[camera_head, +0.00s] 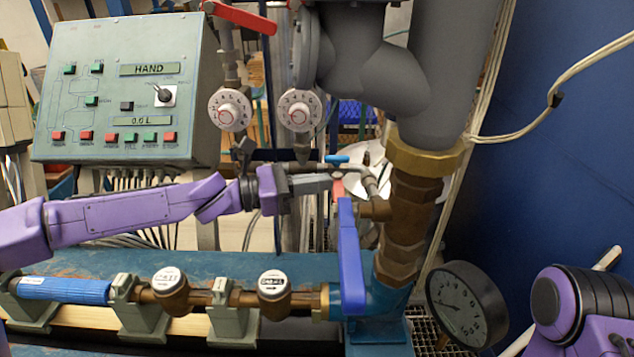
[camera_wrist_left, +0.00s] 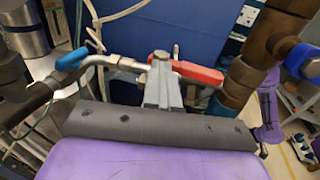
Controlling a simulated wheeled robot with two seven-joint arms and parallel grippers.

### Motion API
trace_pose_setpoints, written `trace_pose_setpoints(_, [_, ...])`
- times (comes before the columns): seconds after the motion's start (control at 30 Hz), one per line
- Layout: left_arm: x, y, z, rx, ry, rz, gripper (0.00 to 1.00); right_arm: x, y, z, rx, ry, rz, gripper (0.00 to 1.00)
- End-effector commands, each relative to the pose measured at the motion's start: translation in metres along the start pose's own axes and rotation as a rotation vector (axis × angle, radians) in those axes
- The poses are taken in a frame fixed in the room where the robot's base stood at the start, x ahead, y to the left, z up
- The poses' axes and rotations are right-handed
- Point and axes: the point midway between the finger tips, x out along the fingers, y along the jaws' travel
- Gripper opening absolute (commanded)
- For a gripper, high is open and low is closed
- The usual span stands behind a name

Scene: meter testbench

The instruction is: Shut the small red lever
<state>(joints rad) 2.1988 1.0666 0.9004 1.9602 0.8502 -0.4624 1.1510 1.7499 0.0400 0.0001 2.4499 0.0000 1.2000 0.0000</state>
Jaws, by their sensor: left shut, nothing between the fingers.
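The small red lever (camera_head: 338,188) is at the pipe junction in the middle of the head view, mostly hidden by my left gripper. In the left wrist view the red lever (camera_wrist_left: 200,74) points to the right, just beyond and beside the fingertips. My left gripper (camera_head: 327,182) is shut and empty, reaching in from the left; its closed fingers (camera_wrist_left: 161,62) also show in the wrist view. The tips are very close to the lever; I cannot tell whether they touch. My right gripper is out of view; only part of that arm shows at lower right.
A small blue lever (camera_head: 337,159) sits just above the fingertips. A large blue handle (camera_head: 349,245) hangs below right, beside the thick brass pipe (camera_head: 408,215). A larger red lever (camera_head: 240,17) is at the top. A control box (camera_head: 125,90) and round gauge (camera_head: 466,304) flank the pipes.

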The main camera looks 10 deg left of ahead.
Motion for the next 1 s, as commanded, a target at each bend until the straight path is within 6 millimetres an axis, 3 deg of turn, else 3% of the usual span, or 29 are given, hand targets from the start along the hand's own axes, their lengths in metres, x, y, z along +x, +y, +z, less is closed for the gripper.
trace_pose_setpoints(0.77, [0.0016, -0.0007, -0.0002, 0.000, 0.000, -0.003, 0.01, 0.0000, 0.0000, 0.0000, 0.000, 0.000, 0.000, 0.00])
trace_pose_setpoints(0.9, [0.0018, -0.0013, -0.0002, 0.000, 0.000, -0.004, 0.46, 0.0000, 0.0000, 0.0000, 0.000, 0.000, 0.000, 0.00])
trace_pose_setpoints(1.0, [0.0021, -0.0022, -0.0004, 0.001, 0.000, -0.007, 0.47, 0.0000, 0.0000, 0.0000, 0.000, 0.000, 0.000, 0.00])
